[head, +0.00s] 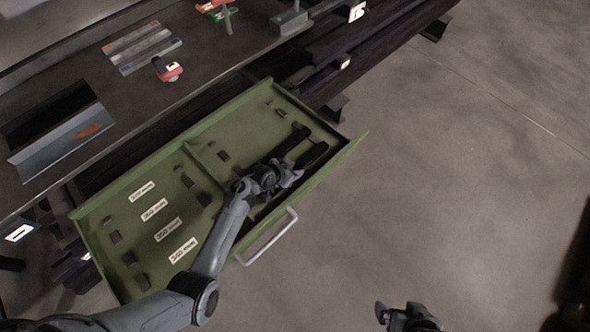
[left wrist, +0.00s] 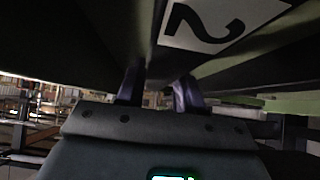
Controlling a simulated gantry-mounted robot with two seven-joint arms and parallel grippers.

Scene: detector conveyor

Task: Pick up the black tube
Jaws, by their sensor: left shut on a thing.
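Two short black tube ends (head: 312,154) show side by side in the right compartment of the green tray in the head view. My left gripper (head: 285,176) is over that compartment, by the near wall, and partly hides what is below it. In the left wrist view its fingers (left wrist: 158,90) are closed on a dark length, the black tube (left wrist: 149,45), which runs away from the camera. I cannot tell how far it is lifted. My right gripper (head: 408,317) is at the bottom edge of the head view, away from the tray; its jaw gap is unclear.
The green tray (head: 357,143) has a pale handle (head: 268,238) on its near side, labels and several dark holder blocks. The dark bench (head: 60,70) behind carries metal channels and red-and-white parts.

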